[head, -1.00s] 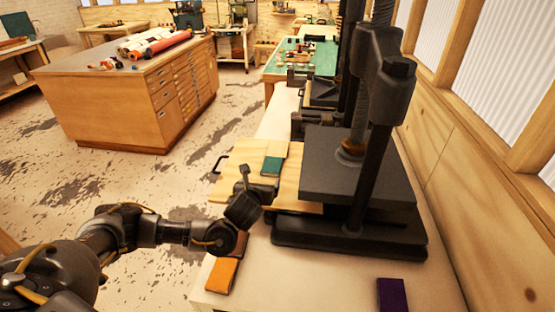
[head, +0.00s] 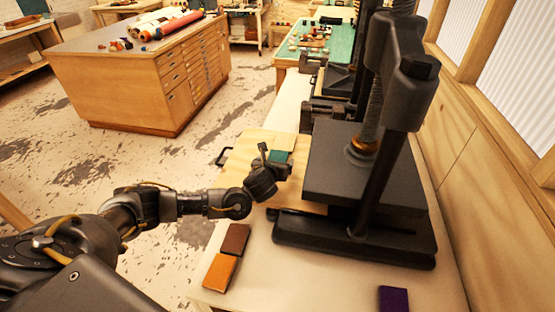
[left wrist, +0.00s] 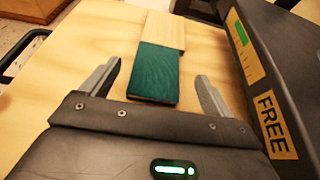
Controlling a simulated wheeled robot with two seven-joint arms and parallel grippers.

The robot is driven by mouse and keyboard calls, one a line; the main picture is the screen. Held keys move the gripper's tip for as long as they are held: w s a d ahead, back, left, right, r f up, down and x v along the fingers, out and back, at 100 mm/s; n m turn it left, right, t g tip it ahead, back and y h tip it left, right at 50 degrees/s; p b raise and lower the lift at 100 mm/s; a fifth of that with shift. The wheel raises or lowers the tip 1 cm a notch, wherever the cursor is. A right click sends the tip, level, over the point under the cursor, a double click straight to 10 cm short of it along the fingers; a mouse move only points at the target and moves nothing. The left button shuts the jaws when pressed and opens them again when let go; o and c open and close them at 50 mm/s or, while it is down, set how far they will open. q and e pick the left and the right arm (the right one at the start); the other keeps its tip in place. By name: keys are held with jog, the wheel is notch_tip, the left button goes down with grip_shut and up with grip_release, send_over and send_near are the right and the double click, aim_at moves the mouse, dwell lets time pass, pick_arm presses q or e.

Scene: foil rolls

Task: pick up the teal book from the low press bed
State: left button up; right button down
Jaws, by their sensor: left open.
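The teal book (left wrist: 155,72) lies flat on a pale wooden board (left wrist: 60,75) in the left wrist view, its far end by a lighter wood block (left wrist: 164,29). In the head view the teal book (head: 277,155) is partly hidden by my left gripper (head: 276,165). In the left wrist view my left gripper (left wrist: 157,88) is open, with one finger on either side of the book's near part and gaps between. The black press (head: 370,180) stands just right of the board. My right gripper is not in view.
A label reading FREE (left wrist: 275,122) is on the press. A brown book (head: 234,239) and an orange book (head: 220,272) lie on the near bench, with a purple book (head: 393,299) at right. The bench (head: 310,270) is clear between them.

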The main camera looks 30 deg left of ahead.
aim_at(278, 156)
pick_arm(q)
jog(key=shift+w+f, duration=0.1)
jog(key=shift+w, duration=0.1)
jog(key=shift+w+a+p, duration=0.15)
jog(key=shift+w+p, duration=0.05)
jog(key=shift+p, duration=0.1)
jog(key=p+x, duration=0.1)
jog(key=x, duration=0.2)
jog(key=shift+w+a+p, duration=0.1)
jog(key=shift+a+p, duration=0.05)
jog(key=shift+p, duration=0.2)
jog(key=shift+w+a+f, duration=0.15)
jog(key=shift+w+f, duration=0.3)
jog(key=shift+w, duration=0.15)
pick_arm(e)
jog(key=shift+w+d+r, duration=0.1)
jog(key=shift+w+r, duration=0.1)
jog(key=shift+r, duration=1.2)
pick_arm(q)
jog(key=c, duration=1.1)
jog(key=shift+r, duration=0.1)
